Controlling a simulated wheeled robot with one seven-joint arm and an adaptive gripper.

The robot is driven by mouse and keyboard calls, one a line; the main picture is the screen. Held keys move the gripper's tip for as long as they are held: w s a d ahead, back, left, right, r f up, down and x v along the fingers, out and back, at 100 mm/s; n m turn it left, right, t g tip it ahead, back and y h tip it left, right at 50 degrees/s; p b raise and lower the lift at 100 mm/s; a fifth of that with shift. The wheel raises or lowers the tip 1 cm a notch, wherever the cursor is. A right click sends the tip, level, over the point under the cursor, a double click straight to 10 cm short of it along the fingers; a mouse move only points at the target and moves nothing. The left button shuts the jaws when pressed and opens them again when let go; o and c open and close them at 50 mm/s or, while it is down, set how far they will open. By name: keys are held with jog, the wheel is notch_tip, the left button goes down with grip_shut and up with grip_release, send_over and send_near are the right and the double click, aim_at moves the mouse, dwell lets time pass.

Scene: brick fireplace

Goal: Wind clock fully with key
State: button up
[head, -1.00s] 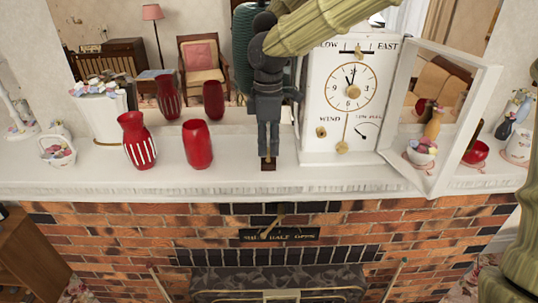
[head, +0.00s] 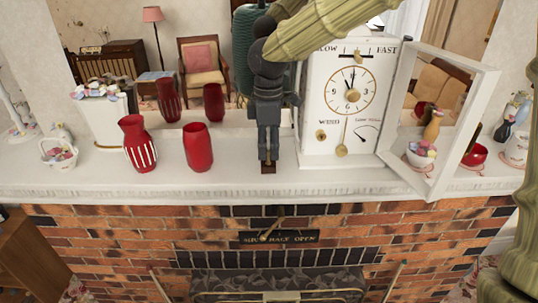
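The white clock (head: 311,112) stands upright on the mantel with its glazed door (head: 436,120) swung open to the right. Its round dial (head: 350,91) is uncovered, with a brass winding point (head: 321,135) marked "WIND" at lower left and a brass disc at the bottom. My dark gripper (head: 268,160) points down just left of the clock, apart from it, low over the mantel's front part. Its fingers look close together from this side. A small brown piece (head: 268,168) shows at the fingertips. I cannot tell whether it is the key or whether it is gripped.
Two red vases (head: 198,147) (head: 138,145) stand on the mantel (head: 230,184) left of my gripper, near a white flower pot (head: 108,122) and a small basket (head: 58,153). A bowl (head: 420,156) and other ornaments stand by the open door. The mantel's front edge drops to brick.

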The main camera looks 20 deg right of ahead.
dwell(0.8)
grip_shut()
